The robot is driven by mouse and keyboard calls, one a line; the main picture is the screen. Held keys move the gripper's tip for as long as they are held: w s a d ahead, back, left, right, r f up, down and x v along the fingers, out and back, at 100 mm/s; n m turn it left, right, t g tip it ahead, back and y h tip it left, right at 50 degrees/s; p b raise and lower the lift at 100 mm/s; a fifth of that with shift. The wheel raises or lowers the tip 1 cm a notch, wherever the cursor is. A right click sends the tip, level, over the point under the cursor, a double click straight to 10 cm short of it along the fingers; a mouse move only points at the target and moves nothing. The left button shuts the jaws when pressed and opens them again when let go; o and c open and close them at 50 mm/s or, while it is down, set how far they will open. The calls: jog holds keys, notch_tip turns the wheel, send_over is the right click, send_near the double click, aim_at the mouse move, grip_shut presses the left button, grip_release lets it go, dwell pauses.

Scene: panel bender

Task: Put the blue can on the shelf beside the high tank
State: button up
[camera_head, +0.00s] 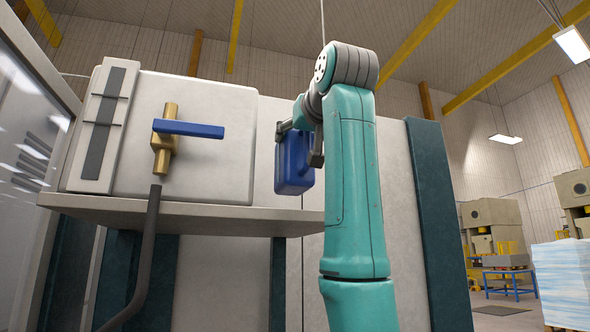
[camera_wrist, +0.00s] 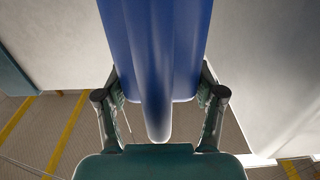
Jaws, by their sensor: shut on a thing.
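My gripper (camera_head: 299,142) is shut on the blue can (camera_head: 290,168) and holds it roughly upright at the right of the high tank. In the wrist view the blue can (camera_wrist: 180,45) fills the upper middle, between the two fingers of my gripper (camera_wrist: 160,88). The high tank (camera_head: 215,130) is a pale box with a brass valve and a blue lever. It stands on the grey shelf (camera_head: 150,210). The can's bottom shows slightly above the shelf's front edge line. I cannot tell whether the can is over the shelf or touching it. My arm hides part of the shelf's right end.
A dark hose (camera_head: 146,260) hangs from the valve past the shelf's front. A glazed panel (camera_head: 25,130) stands at the far left. A dark teal post (camera_head: 438,220) is right of my arm. Presses and a wrapped stack (camera_head: 562,280) are far at the right.

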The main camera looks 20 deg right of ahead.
aim_at(302, 156)
jog(key=shift+s+f, duration=0.15)
jog(key=shift+f, duration=2.5)
jog(key=shift+f, duration=0.1)
jog(key=o, duration=1.7)
jog(key=shift+s, duration=0.1)
jog(key=s, duration=1.1)
jog(key=shift+s, duration=0.35)
